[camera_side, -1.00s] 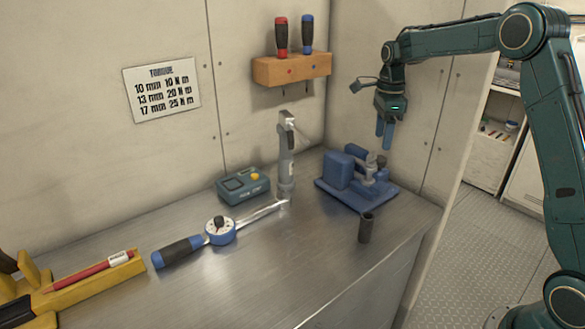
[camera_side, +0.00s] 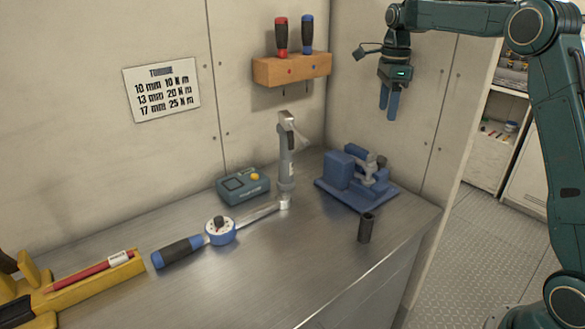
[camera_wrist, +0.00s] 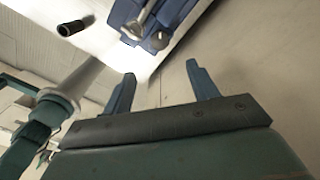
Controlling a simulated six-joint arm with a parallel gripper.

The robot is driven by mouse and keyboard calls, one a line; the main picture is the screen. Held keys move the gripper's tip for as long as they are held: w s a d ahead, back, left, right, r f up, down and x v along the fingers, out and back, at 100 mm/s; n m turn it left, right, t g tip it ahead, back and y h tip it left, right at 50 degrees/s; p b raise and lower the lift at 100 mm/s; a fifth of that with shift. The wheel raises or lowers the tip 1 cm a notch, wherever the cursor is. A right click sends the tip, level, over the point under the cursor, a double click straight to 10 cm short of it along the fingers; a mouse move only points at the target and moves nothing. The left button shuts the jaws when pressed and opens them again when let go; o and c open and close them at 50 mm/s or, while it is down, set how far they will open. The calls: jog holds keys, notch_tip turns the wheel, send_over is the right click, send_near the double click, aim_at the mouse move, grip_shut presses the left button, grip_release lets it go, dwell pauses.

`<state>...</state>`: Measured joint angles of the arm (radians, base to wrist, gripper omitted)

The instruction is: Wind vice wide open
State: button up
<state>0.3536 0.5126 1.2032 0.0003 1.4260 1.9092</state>
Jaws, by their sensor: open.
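The blue vice (camera_side: 338,169) sits on its blue base plate at the right part of the metal bench, near the back wall. A grey metal part, seemingly its screw and handle (camera_side: 372,163), shows on its right side. In the wrist view the vice (camera_wrist: 122,14) is at the top, cut off by the frame edge, with grey metal rods and a round knob on it. How far apart its jaws are cannot be told. My gripper (camera_side: 389,118) hangs above and right of the vice, fingers down, apart from it. In the wrist view my gripper (camera_wrist: 160,74) is open and empty.
A dark upright cylinder (camera_side: 366,228) stands in front of the vice. A grey upright tool (camera_side: 286,160), a teal box (camera_side: 243,186) and a torque wrench (camera_side: 221,232) are to the left. A wooden rack (camera_side: 292,69) holds screwdrivers on the wall.

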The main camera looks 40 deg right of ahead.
aim_at(380, 158)
jog(key=shift+c, duration=1.4)
jog(key=n, duration=1.9)
jog(key=shift+n, duration=0.4)
jog(key=shift+f, duration=0.1)
jog(key=shift+f, duration=6.8)
jog(key=shift+c, duration=0.3)
jog(key=c, duration=0.6)
